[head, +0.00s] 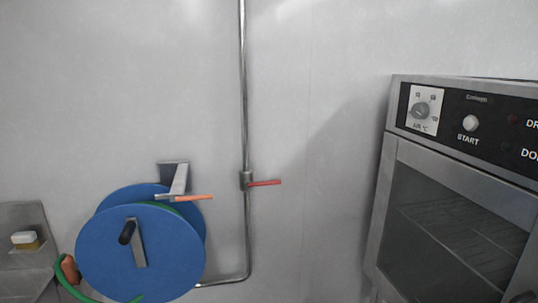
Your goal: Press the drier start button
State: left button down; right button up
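The drier (388,185) stands at the right of the head view, a grey metal oven-like box with a dark glass door showing wire racks inside. Its black control panel (450,125) runs along the top front. The start button (471,123) is a pale round knob above the word START. A temperature dial (421,109) on a white plate sits to its left. The drier's right side is cut off by the frame edge. Neither of my grippers is in view.
A blue hose reel (100,255) with a green hose is mounted at the lower left. A vertical metal pipe (243,90) with a red-handled valve (264,183) runs down the wall. A metal ledge (22,218) holds a small sponge-like block (25,240). The wall between pipe and drier is bare.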

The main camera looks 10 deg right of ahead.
aim_at(469, 123)
jog(key=z, duration=1.3)
